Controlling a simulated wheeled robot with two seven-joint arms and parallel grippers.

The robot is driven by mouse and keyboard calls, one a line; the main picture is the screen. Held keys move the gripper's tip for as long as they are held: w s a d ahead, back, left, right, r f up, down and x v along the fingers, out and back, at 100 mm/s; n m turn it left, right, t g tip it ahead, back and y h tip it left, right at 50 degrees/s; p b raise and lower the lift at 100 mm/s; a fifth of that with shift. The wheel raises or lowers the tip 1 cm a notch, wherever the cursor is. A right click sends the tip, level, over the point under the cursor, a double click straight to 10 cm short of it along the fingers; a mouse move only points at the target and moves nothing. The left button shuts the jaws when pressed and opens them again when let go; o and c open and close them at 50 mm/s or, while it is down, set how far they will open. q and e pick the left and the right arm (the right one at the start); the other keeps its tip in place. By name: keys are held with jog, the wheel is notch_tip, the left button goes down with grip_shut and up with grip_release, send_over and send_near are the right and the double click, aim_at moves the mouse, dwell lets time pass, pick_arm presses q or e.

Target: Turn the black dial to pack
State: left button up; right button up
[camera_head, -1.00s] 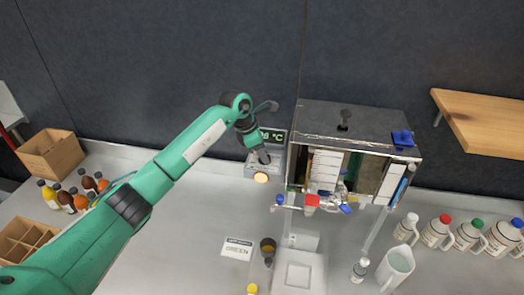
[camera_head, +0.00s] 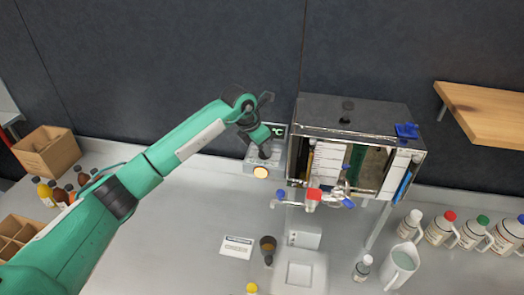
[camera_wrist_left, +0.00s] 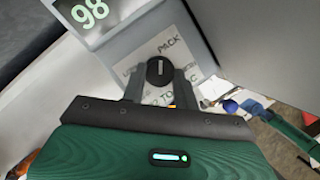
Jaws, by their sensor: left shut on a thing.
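The black dial (camera_wrist_left: 159,71) sits on a pale label plate in the left wrist view, with a white line pointing roughly up the picture. The word PACK (camera_wrist_left: 171,47) is printed just above and slightly right of it; other wording on the label is partly hidden. My left gripper (camera_wrist_left: 158,76) is shut on the dial, one finger on each side. In the head view my left gripper (camera_head: 264,151) reaches down onto the front of the small control box (camera_head: 250,160) and hides the dial. My right gripper is not in view.
The box's display (camera_wrist_left: 88,12) reads 98. The metal evaporator cabinet (camera_head: 350,115) with red and blue valve handles stands just right of the control box. Bottles and jugs (camera_head: 440,228) stand farther right. A white label card (camera_head: 237,247) lies in front.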

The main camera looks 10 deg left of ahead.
pick_arm(q)
jog(key=n+y+b, duration=0.1)
jog(key=n+b, duration=0.1)
jog(key=n+t+b, duration=0.1)
jog(key=n+b, duration=0.1)
jog(key=n, duration=0.1)
jog(key=shift+d+f+y, duration=0.1)
jog(key=shift+d+y, duration=0.05)
jog(key=shift+y, duration=0.25)
jog(key=shift+n+y+b, duration=0.4)
jog(key=shift+n+b, duration=0.25)
jog(key=shift+n, duration=0.35)
jog(key=shift+s, duration=0.1)
jog(key=o, duration=1)
